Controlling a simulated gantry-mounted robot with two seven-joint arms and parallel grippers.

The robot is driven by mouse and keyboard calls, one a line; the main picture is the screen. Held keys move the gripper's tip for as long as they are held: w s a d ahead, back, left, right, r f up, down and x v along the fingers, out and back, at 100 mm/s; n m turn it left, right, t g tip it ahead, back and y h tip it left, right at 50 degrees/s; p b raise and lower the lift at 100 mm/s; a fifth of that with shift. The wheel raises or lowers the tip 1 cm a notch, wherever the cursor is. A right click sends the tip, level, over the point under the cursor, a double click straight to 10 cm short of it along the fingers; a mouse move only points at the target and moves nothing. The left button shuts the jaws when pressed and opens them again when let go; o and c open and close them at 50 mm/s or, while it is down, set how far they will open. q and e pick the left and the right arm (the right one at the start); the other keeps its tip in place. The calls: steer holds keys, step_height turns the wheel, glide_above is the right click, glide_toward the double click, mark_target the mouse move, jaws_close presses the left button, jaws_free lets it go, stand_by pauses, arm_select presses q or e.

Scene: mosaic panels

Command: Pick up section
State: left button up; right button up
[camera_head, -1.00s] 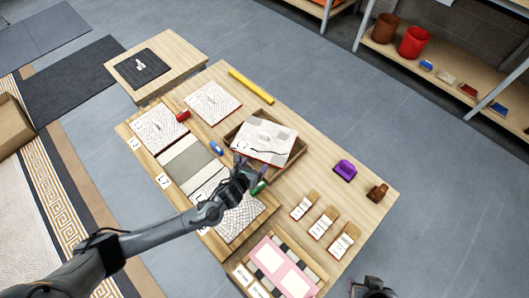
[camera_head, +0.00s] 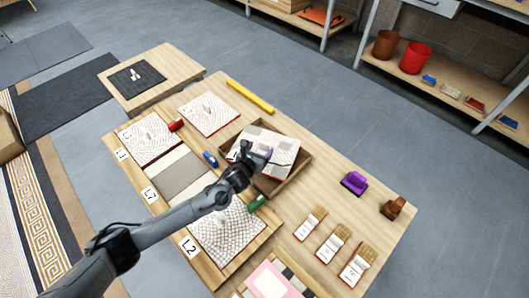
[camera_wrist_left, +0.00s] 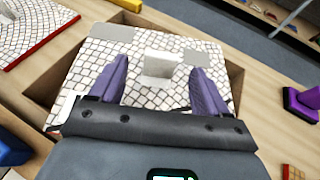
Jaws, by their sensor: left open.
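A mosaic section (camera_head: 284,143) with white tiles and grey patches lies tilted in a shallow wooden tray (camera_head: 296,174). In the left wrist view the section (camera_wrist_left: 84,66) carries an upright white block-like handle (camera_wrist_left: 160,68). My left gripper (camera_head: 262,156) is over the section in the head view. In the left wrist view its two purple fingers (camera_wrist_left: 160,84) are open, one on each side of the handle, with gaps between. Whether the fingertips touch the panel I cannot tell. My right gripper is not in view.
Other mosaic sections lie on the table: back left (camera_head: 150,138), back middle (camera_head: 209,113) and front (camera_head: 228,230). Red (camera_head: 176,125), blue (camera_head: 210,159) and green (camera_head: 257,203) blocks lie nearby. A yellow bar (camera_head: 250,97) lies behind.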

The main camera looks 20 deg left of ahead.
mark_target(264, 145)
arm_select(q)
steer(key=shift+w+f+b, duration=0.4)
steer(key=shift+w+b, duration=0.05)
steer(key=b+x, duration=0.2)
steer(key=x, duration=0.1)
steer(key=shift+f, duration=0.1)
steer(key=shift+w+d+b, duration=0.1)
steer(key=shift+w+b, duration=0.25)
steer(key=shift+w, duration=0.2)
steer(key=shift+c, duration=0.2)
jaws_close()
